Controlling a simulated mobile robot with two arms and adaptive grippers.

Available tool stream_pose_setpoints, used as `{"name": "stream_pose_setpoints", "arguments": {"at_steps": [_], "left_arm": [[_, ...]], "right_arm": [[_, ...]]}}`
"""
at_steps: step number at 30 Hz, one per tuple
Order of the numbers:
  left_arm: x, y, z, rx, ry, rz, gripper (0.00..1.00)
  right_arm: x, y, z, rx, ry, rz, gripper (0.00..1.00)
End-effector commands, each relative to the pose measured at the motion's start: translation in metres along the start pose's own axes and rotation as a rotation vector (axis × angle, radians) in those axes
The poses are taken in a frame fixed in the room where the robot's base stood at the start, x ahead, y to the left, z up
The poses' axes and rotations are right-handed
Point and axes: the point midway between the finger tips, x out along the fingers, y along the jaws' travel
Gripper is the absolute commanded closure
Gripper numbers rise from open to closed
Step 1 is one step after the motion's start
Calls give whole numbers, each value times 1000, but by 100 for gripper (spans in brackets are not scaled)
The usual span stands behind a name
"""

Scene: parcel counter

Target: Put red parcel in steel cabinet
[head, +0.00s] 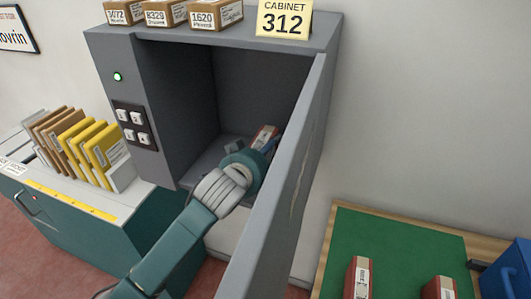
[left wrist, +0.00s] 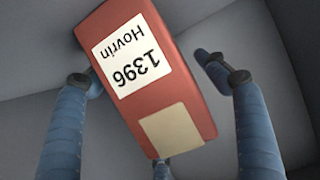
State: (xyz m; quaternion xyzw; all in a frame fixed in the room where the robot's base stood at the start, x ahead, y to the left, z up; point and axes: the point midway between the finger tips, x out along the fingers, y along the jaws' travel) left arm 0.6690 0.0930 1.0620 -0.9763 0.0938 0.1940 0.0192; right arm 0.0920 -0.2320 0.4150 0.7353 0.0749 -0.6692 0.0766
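The red parcel (head: 264,136) is inside the grey steel cabinet (head: 118,55), whose door (head: 290,190) stands open. In the left wrist view the red parcel (left wrist: 160,85) shows a white label reading "1396 Hovrin" and a tan patch. My left gripper (head: 251,146) reaches into the cabinet at the parcel. In the left wrist view its fingers (left wrist: 150,75) are spread around the parcel. The right-hand finger stands clear of it; the left-hand one overlaps its edge, and I cannot tell if it touches. The parcel's underside is hidden. My right gripper is not in view.
Small boxes (head: 166,14) and a "CABINET 312" sign (head: 284,20) stand on the cabinet top. Yellow and brown envelopes (head: 85,145) stand at left. Two more red parcels (head: 359,279) are on a green mat (head: 400,245) at right, near a blue bin (head: 508,272).

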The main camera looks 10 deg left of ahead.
Motion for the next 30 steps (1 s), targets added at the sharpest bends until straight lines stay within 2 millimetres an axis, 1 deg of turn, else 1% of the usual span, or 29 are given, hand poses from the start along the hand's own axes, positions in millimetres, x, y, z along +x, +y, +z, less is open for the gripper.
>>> {"name": "stream_pose_setpoints", "arguments": {"at_steps": [1, 4, 7, 10, 14, 18, 21, 25, 30], "left_arm": [[0, 0, 0, 0, 0, 0, 26], [0, 0, 0, 0, 0, 0, 26], [-3, 0, 0, -1, 1, 1, 26], [-14, 1, 0, -1, 1, 2, 26], [-38, 1, 1, -2, 3, 2, 26], [-70, 1, 1, -1, 3, 2, 26], [-89, 0, 1, -1, 2, 2, 26], [-108, 0, 0, 0, 2, 2, 26], [-119, 0, 0, 0, -1, 0, 26]], "right_arm": [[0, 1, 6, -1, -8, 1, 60], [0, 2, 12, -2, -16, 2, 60], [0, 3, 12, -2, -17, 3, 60], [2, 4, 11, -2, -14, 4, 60], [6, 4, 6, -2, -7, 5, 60], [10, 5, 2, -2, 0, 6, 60], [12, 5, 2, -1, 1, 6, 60], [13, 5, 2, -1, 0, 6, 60], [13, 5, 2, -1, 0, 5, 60]]}}
